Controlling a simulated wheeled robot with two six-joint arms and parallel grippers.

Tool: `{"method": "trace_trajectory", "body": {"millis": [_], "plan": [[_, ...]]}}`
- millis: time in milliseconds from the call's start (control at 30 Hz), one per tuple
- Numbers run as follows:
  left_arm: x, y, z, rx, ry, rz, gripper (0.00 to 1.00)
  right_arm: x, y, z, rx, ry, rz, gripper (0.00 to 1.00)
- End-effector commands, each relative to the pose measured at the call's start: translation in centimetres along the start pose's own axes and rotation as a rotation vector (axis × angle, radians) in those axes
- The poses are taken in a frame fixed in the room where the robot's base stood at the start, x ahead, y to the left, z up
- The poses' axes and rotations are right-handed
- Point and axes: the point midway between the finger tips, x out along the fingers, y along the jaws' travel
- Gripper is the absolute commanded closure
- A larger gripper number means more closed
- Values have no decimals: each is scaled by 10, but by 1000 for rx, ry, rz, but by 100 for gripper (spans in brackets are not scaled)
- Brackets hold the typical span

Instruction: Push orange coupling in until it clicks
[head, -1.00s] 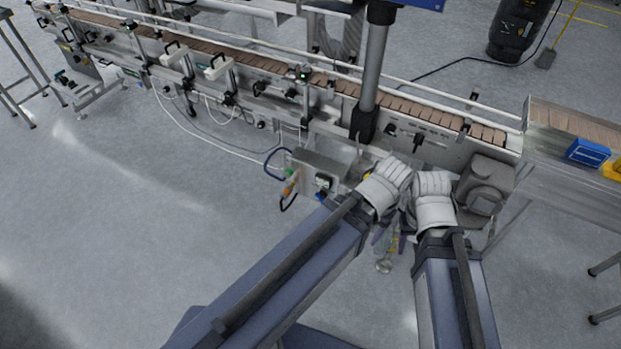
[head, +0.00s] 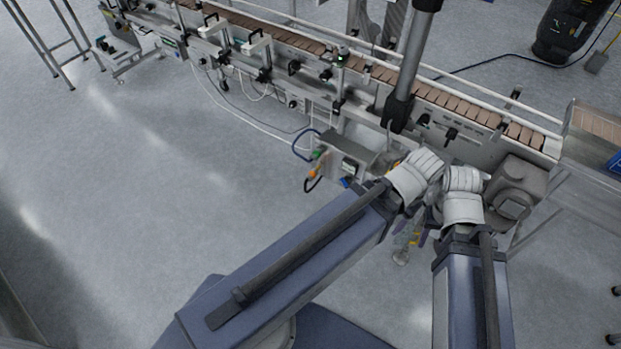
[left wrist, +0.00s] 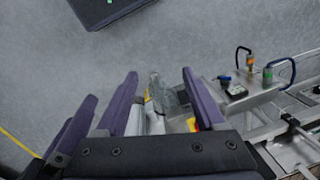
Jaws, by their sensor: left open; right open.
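The orange coupling (head: 313,174) is a small orange piece by the green fitting and hose loops at the left end of a metal control box. It also shows in the left wrist view (left wrist: 250,63), at the upper right. My left gripper (left wrist: 160,88) is open, its purple fingers spread, well away from the coupling. In the head view my left wrist mostly hides it. My right gripper (head: 424,232) is open and to the right of the coupling; only part of its purple fingers shows. Neither gripper touches the coupling.
The metal control box (head: 345,150) stands at the near side of the conveyor (head: 455,104). The floor (head: 150,220) at left is clear.

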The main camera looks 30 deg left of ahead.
Motion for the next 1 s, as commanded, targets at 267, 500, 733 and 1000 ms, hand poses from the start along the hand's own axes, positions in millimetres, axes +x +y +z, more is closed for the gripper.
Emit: {"method": "trace_trajectory", "body": {"millis": [267,500,733,1000], "plan": [[0,0,0,0,0,0,29,0,0,0,0,0,0,50],[1,0,0,-3,0,1,35,1,0,0,0,0,0,50],[53,-24,-16,-295,38,73,60,50,-5,-3,-1,0,1,50],[148,-96,-44,-1068,107,287,91,143,-13,-9,-5,1,3,50]]}}
